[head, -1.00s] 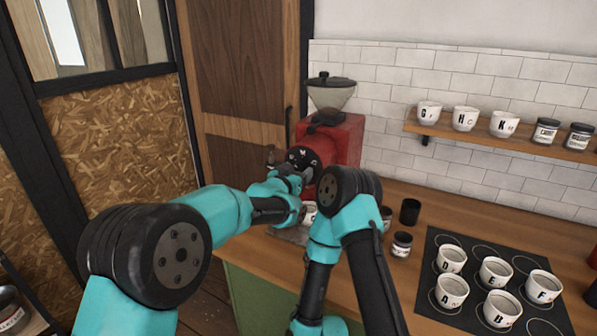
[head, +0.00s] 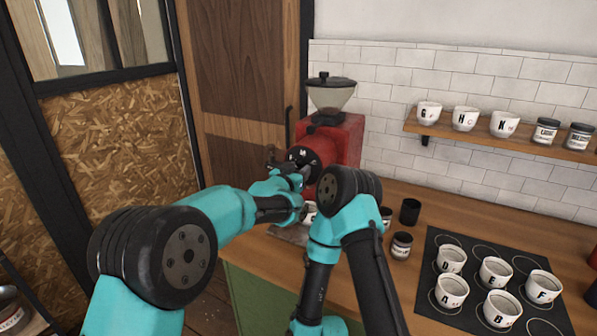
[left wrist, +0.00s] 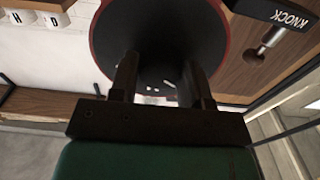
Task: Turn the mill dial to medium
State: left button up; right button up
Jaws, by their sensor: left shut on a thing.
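The red mill (head: 347,140) stands on the wooden counter against the tiled wall, with a glass hopper on top. Its round black dial (head: 301,156) faces left and has small white marks, too small to read surely. My left gripper (head: 288,172) is at the dial's front, shut on it; the wrist partly covers the dial. In the left wrist view the black dial face (left wrist: 158,35), with a red rim around it, fills the top middle. Both fingers reach onto it, and small white marks show between them. My right gripper is out of view; only its arm shows.
A white cup (head: 309,213) sits below the mill, partly hidden by my arms. Right of it are a black cup (head: 410,211) and a jar (head: 401,245). A black mat (head: 440,240) holds several lettered cups. A wall shelf (head: 470,139) holds cups and jars.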

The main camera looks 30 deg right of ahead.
pick_arm(q)
jog(key=shift+m, duration=0.4)
jog(key=m, duration=1.1)
jog(key=shift+w, duration=0.1)
dwell(0.4)
jog(key=o, duration=0.9)
jog(key=shift+a, duration=0.15)
